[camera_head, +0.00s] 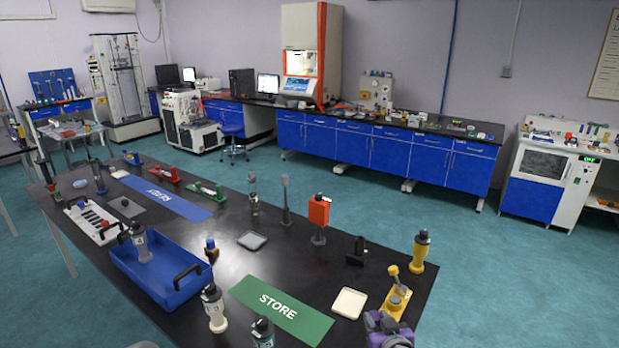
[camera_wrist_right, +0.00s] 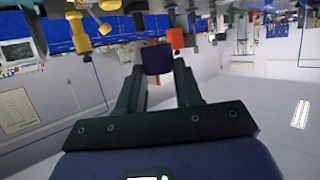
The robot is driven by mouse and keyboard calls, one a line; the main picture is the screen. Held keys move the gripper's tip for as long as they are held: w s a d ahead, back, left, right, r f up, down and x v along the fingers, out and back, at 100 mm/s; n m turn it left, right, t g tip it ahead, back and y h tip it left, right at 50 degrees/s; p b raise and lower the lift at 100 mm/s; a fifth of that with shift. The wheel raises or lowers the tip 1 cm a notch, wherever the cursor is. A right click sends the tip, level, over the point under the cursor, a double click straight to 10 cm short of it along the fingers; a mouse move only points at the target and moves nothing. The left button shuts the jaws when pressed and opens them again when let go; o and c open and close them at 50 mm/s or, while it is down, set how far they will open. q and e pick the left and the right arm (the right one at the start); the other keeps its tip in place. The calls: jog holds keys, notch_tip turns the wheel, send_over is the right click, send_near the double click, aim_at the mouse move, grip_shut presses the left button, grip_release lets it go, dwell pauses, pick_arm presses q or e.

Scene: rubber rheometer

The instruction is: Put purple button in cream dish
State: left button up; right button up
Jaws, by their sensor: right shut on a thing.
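The cream dish (camera_head: 349,303) is a shallow, rounded-square dish on the black table, right of the green STORE mat. It looks empty. My right gripper (camera_head: 388,330) is at the bottom edge of the head view, just right of and nearer than the dish. In the right wrist view, its two dark fingers are shut on the purple button (camera_wrist_right: 158,60), a small dark purple block at their tips. I cannot clearly make out the button in the head view. My left gripper is not in view.
A yellow device (camera_head: 397,299) stands close beside the dish, with a yellow bottle (camera_head: 420,251) behind it. The green mat (camera_head: 282,310) lies left of the dish. A grey dish (camera_head: 252,241) and a blue tote (camera_head: 160,283) are farther left.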

jog(key=shift+s+d+f+m+h, duration=0.2)
jog(key=shift+d+m+h, duration=0.2)
jog(key=shift+m+h, duration=0.45)
jog(key=shift+w+r, duration=0.1)
jog(key=shift+w+a+n+y, duration=0.1)
jog(key=shift+n+y, duration=0.35)
jog(key=shift+a+n+y, duration=0.45)
jog(key=shift+n+y, duration=0.35)
jog(key=shift+y, duration=0.2)
jog(key=s+a+f+n+g+y, duration=0.2)
jog(key=s+f+n+g+y, duration=0.2)
jog(key=s+f+n+y, duration=0.1)
jog(key=shift+s+a+f+n+y, duration=0.2)
jog(key=shift+s+a+n+y, duration=0.1)
jog(key=shift+s+n+y, duration=0.55)
